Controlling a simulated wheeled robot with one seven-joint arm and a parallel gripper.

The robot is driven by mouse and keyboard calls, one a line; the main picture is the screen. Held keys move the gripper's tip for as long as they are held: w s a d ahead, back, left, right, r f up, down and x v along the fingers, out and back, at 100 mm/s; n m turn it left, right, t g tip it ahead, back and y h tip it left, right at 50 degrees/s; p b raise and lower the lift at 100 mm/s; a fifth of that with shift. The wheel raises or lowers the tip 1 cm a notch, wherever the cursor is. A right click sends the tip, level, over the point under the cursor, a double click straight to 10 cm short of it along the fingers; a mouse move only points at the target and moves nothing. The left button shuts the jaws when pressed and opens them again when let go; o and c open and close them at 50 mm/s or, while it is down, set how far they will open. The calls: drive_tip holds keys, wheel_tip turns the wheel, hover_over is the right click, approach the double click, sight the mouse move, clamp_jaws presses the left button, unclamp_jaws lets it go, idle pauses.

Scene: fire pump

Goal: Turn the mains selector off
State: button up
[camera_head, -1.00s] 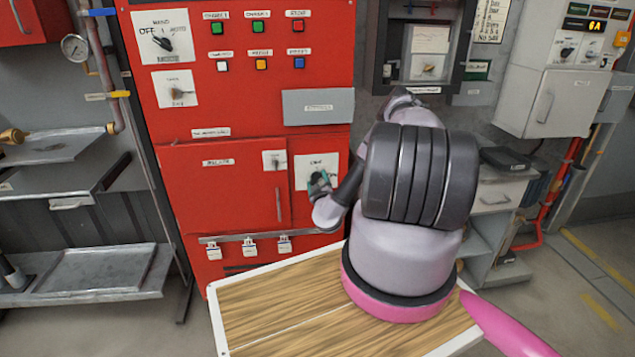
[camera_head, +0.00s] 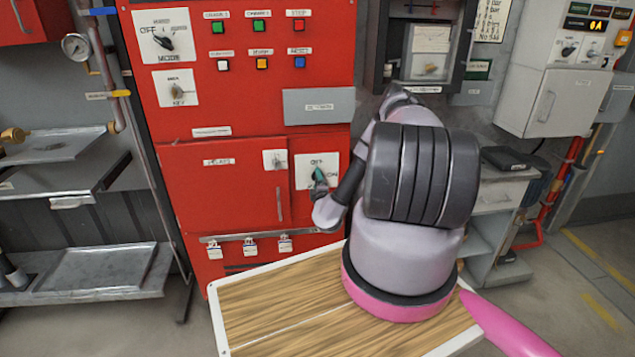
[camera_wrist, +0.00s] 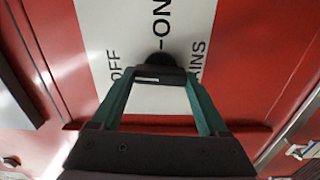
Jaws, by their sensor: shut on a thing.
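The mains selector is a black handle (camera_wrist: 152,76) on a white plate (camera_head: 331,163) at the lower right of the red cabinet. In the wrist view the plate reads OFF at left, ON at top and MAINS at right, turned sideways. My gripper (camera_wrist: 158,80) has its teal fingertips on either side of the handle and is shut on it. A white line on the handle lies on its left half, on the side of OFF. In the head view my gripper (camera_head: 319,177) covers the handle and the lower left of the plate.
The red cabinet (camera_head: 240,115) also carries a mode selector (camera_head: 161,38), a key switch (camera_head: 177,89) and lit push buttons. Padlocks (camera_head: 250,245) hang on a rail below. A wooden-topped surface (camera_head: 290,312) lies in front. Metal shelves (camera_head: 60,185) stand at left.

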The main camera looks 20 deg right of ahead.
drive_tip(key=shift+n, duration=0.4)
drive_tip(key=o, duration=1.2)
drive_tip(key=shift+o, duration=0.2)
drive_tip(key=v, duration=1)
drive_tip(key=shift+s, duration=0.4)
drive_tip(key=shift+a, duration=0.1)
